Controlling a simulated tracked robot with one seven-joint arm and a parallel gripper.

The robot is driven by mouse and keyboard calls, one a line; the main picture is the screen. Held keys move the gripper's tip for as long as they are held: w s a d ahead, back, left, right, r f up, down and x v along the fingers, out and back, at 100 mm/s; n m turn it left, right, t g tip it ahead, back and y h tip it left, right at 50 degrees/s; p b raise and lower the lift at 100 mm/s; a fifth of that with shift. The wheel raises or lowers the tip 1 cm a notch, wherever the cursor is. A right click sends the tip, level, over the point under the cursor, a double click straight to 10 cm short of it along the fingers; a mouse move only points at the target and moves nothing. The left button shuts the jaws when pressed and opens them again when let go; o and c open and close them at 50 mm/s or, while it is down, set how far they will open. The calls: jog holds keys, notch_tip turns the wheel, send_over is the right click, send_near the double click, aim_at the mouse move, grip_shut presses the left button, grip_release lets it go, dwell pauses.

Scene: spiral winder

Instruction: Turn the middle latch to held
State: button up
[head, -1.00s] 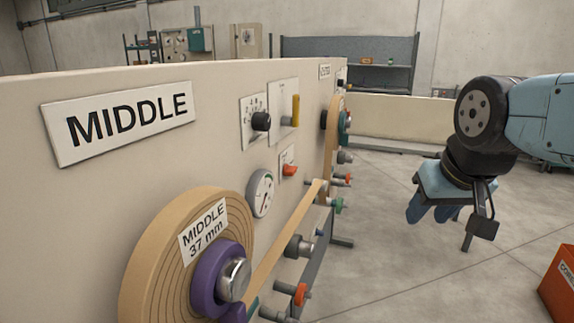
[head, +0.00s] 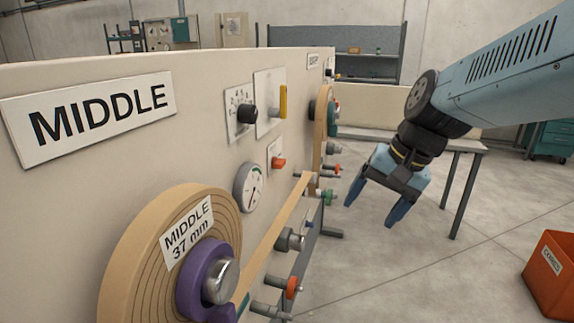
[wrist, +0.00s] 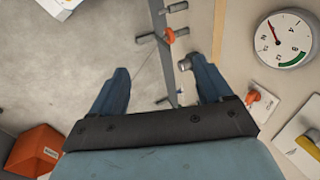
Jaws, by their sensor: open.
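The machine's tall beige panel (head: 60,210) carries the MIDDLE sign (head: 90,115).
A tape roll on a purple hub (head: 205,280) and a gauge (head: 249,187) sit on the panel. Rollers and orange knobs (head: 292,287) stick out below. An orange bin (head: 556,275) stands at right. The floor between is open.

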jog(key=w+a+f+m+g+y, duration=0.2)
jog(key=w+a+m+y, duration=0.3)
jog(key=w, duration=0.1)
jog(key=m+t+y, duration=0.6)
jog(key=m+y, duration=0.2)
jog(key=m, duration=0.5)
send_near(284, 163)
jog(key=x, duration=0.9)
jog(key=shift+a, duration=0.2)
jog(key=shift+c, duration=0.4)
